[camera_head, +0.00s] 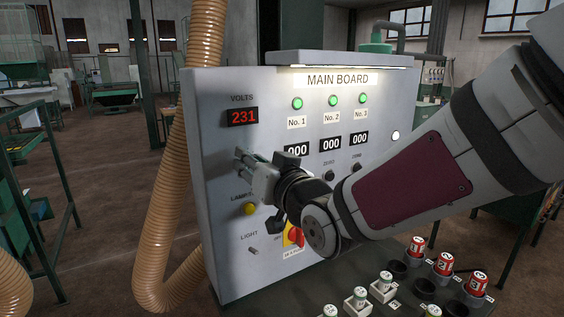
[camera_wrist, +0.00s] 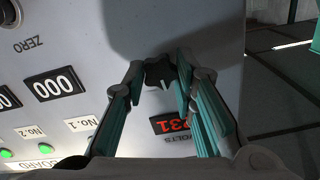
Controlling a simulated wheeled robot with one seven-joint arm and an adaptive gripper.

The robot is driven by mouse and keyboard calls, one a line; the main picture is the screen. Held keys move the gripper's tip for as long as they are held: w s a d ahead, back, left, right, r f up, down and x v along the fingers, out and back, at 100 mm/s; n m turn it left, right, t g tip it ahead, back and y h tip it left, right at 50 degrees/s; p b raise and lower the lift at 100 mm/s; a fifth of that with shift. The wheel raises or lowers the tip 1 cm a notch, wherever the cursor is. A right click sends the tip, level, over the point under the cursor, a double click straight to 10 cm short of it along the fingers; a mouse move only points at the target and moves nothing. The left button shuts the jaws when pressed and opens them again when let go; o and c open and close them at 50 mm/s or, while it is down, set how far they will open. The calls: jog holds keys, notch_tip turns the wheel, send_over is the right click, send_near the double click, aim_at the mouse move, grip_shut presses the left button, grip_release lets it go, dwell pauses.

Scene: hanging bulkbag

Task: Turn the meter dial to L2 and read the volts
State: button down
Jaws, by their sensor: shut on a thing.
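The grey main board (camera_head: 215,200) stands upright before me. Its red VOLTS display (camera_head: 243,117) reads 231. In the wrist view the display (camera_wrist: 170,125) is turned over and partly covered by a finger. The meter dial is a small black knob (camera_wrist: 158,76) with a pale pointer line. My gripper (camera_wrist: 160,68) is shut on the dial, one finger on each side. In the head view my gripper (camera_head: 243,160) is at the panel just below the VOLTS display and hides the dial. Position marks around the dial, including L2, cannot be read.
Below the dial are a yellow lamp button (camera_head: 250,209), a LIGHT switch (camera_head: 253,250) and a red-and-yellow rotary switch (camera_head: 294,236). Three green lamps and 000 counters (camera_head: 330,143) are to the right. Fuses (camera_head: 445,263) stand on the front shelf. A ribbed hose (camera_head: 165,210) hangs at left.

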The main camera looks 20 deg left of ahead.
jog(key=m, duration=0.5)
dwell(0.5)
jog(key=c, duration=1.3)
grip_release()
jog(key=shift+d, duration=0.1)
jog(key=v, duration=1.2)
jog(key=shift+w, duration=0.1)
